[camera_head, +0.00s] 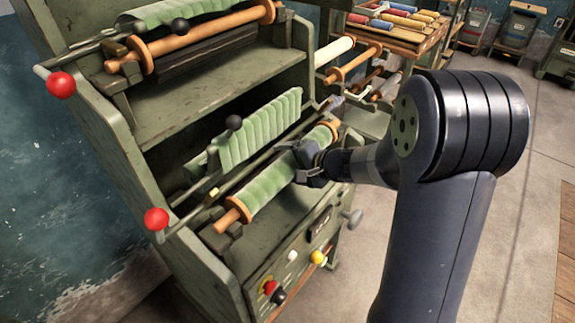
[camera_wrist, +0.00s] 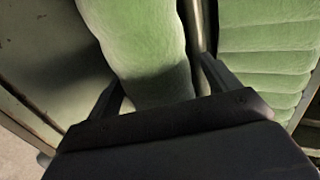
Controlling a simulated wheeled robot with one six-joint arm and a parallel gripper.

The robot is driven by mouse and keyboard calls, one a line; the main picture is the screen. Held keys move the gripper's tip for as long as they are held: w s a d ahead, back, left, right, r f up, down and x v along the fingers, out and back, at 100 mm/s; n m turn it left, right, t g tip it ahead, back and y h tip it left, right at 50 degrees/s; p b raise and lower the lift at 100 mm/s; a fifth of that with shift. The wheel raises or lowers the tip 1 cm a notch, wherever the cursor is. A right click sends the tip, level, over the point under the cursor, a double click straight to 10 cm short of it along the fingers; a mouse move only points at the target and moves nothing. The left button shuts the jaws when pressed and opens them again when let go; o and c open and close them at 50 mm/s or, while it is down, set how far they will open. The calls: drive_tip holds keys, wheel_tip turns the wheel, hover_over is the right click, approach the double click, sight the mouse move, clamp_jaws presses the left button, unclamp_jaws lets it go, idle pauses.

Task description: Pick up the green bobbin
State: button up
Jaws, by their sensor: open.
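The green bobbin (camera_head: 267,187) is a fuzzy green roll on an orange wooden spindle. It lies slantwise on the lower shelf of the green machine, below a thin rail. My gripper (camera_head: 304,163) is at the upper right part of the bobbin. In the wrist view the bobbin (camera_wrist: 145,45) runs between the two spread fingers of my gripper (camera_wrist: 163,72), one finger on each side. I cannot tell whether the fingers touch it. The gripper body hides the bobbin's near part there.
A ribbed green roller (camera_head: 262,128) sits just behind the bobbin, close to one finger in the wrist view (camera_wrist: 268,60). A red ball knob (camera_head: 156,219) ends a lever at left. Another green roll (camera_head: 170,12) is above. Open floor (camera_head: 520,220) lies to the right.

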drive_tip(key=c, duration=1.4)
drive_tip(key=shift+d+r, duration=0.1)
drive_tip(key=shift+r, duration=0.05)
